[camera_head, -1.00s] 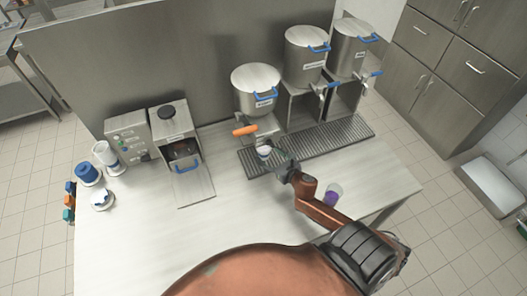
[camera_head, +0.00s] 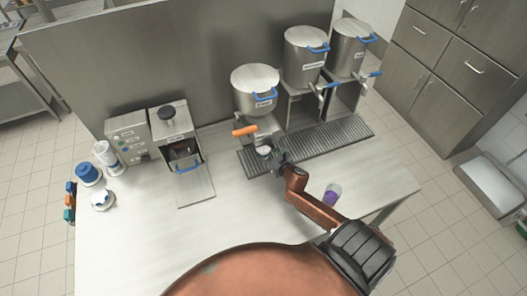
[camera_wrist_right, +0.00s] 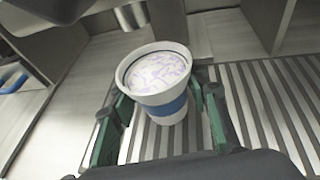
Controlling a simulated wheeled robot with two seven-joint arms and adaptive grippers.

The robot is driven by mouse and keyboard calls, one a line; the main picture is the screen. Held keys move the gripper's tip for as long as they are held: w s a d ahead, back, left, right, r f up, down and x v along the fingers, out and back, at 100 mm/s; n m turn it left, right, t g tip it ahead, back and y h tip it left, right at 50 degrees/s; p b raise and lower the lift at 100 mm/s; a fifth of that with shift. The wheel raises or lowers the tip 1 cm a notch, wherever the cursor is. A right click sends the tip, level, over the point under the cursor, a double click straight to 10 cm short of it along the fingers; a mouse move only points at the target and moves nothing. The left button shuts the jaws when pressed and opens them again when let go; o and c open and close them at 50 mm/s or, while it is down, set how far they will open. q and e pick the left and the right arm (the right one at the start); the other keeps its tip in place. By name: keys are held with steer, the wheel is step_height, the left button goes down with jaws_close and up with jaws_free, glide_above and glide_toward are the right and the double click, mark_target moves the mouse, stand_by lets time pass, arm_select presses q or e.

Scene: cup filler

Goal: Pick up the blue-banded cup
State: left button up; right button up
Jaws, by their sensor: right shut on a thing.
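The blue-banded cup (camera_head: 263,150) is upright at the slotted drip grille (camera_head: 340,136), below the tap of the left pot. In the right wrist view the white cup (camera_wrist_right: 166,108) shows its blue band and is filled with a pale, purple-streaked content. My right gripper (camera_head: 273,157) is at the cup, with its green fingers (camera_wrist_right: 163,106) on either side of it, shut on it. Whether the cup's base touches the grille cannot be told. My left gripper is not in view.
Several steel pots stand behind the grille; the left pot (camera_head: 256,90) has an orange lever (camera_head: 245,130). A purple cup (camera_head: 332,194) stands right of my arm. A machine (camera_head: 175,135) and stacked cups (camera_head: 88,174) are at left. The front counter (camera_head: 150,245) is clear.

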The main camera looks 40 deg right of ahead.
steer(key=c, duration=0.8)
steer(key=shift+o, duration=0.2)
steer(key=shift+r, duration=0.2)
